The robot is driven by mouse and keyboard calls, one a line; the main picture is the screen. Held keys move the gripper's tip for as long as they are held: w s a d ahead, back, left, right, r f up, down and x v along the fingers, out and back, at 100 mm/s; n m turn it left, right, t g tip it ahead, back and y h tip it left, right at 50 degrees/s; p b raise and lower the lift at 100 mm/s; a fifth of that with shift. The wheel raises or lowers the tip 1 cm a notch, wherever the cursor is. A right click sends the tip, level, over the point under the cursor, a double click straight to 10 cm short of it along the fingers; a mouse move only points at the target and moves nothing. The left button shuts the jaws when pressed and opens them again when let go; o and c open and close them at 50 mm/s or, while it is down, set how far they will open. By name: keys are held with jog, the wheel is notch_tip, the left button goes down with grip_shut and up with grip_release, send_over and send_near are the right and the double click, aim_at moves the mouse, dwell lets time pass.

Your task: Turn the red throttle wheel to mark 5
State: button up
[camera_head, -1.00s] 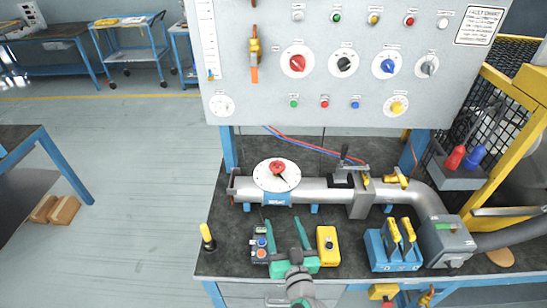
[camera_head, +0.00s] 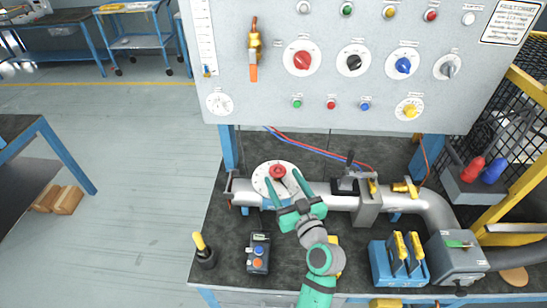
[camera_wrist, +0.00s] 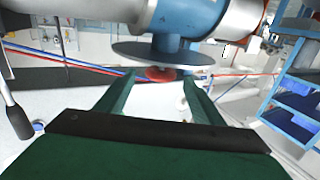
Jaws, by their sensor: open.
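The red throttle wheel (camera_head: 278,170) sits on a white round dial (camera_head: 259,186) on the silver pipe at the bench's back left. The wheel also shows in the wrist view (camera_wrist: 160,74), in front of the dial disc (camera_wrist: 137,53), which is seen nearly edge-on. My gripper (camera_head: 282,176) is open, with its green fingertips reaching to either side of the wheel. In the wrist view my gripper (camera_wrist: 160,78) has a gap between each finger and the wheel. The dial's marks are too small to read, and the wheel's setting cannot be told.
A grey panel (camera_head: 330,110) with knobs and buttons rises behind the pipe. A clamp lever (camera_head: 350,160) stands right of the dial. On the bench are a button box (camera_head: 259,262), a yellow-handled tool in a cup (camera_head: 204,255) and a blue switch block (camera_head: 385,265).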

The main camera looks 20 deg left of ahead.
jog(key=x, duration=0.9)
jog(key=shift+c, duration=0.3)
jog(key=c, duration=1)
